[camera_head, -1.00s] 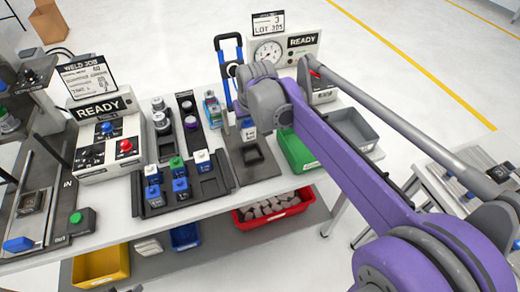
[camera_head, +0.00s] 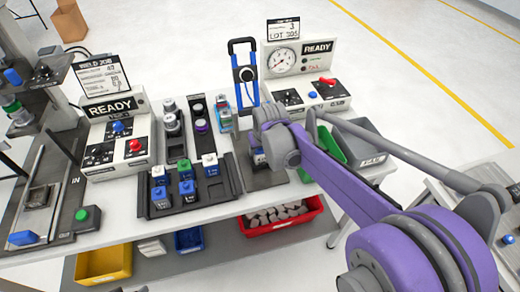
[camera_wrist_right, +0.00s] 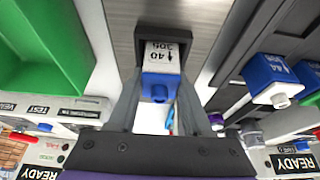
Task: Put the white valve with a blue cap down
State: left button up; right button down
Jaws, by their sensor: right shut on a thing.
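The white valve with a blue cap (camera_wrist_right: 160,60) is held between the two fingers of my right gripper (camera_wrist_right: 160,82), which is shut on it. In the wrist view its white printed end lies within a dark square nest (camera_wrist_right: 142,42) on a grey plate; whether it is fully seated I cannot tell. In the head view the valve (camera_head: 259,157) shows low over the same plate (camera_head: 266,181), partly hidden by my purple right arm. My left gripper is not in view.
A black rack (camera_head: 160,208) with several blue-capped valves and a green-capped one stands left of the plate. A green bin (camera_head: 331,149) and a grey bin (camera_head: 372,152) are on the right. A gauge box (camera_head: 299,58) stands behind.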

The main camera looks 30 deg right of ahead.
jog(key=shift+c, duration=1.7)
grip_release()
jog(key=shift+f, duration=0.1)
jog(key=shift+r, duration=0.25)
jog(key=p+v, duration=0.1)
jog(key=v, duration=1)
jog(key=s+a+f+n, duration=0.1)
jog(key=s+a+f, duration=0.2)
jog(key=s, duration=0.3)
jog(key=s+a+f+n, duration=0.1)
jog(key=s+a+f, duration=0.2)
jog(key=s+f, duration=0.2)
jog(key=s+a+f+t+y, duration=0.1)
jog(key=s+a+f, duration=0.2)
jog(key=s, duration=0.3)
jog(key=shift+s+a+f+n, duration=0.25)
jog(key=shift+s+f+n, duration=0.05)
jog(key=shift+f+n, duration=0.15)
